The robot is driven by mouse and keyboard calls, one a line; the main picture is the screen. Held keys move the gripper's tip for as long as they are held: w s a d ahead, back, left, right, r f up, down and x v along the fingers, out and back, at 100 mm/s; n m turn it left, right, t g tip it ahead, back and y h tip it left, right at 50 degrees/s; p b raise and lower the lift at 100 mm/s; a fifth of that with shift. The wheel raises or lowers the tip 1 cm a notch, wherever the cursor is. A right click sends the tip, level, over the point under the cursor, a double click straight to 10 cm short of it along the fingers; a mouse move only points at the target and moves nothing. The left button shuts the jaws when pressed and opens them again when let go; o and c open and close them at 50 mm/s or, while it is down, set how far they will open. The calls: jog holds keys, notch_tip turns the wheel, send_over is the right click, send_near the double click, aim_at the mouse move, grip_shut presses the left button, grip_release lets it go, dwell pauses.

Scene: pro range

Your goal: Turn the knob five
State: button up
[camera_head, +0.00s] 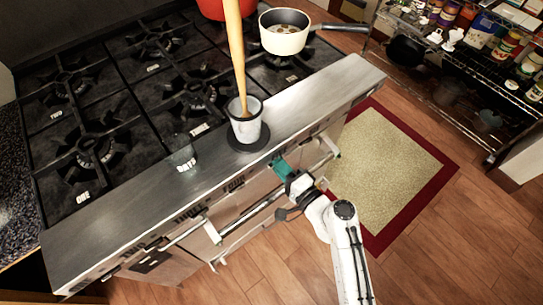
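My gripper (283,168), with teal at its tip, is at the front panel of the stove (200,165), just below the steel ledge. My white arm reaches up to it from the bottom right. Dark number labels run along the front panel, and one near the middle reads FOUR (234,185). The gripper is just right of that label. I cannot make out knob five; the gripper covers that stretch of panel. Whether the gripper touches a knob, and whether its fingers are open or shut, cannot be told.
A grey cup (246,124) with a tall wooden stick stands on a dark round mat on the ledge. A clear glass (182,153) stands left of it. A handle rail (262,205) runs below the panel.

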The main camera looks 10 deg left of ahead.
jog(key=shift+f, duration=0.1)
grip_shut()
jog(key=shift+n+b, duration=1)
jog(key=shift+b, duration=0.05)
jog(key=n+b, duration=0.5)
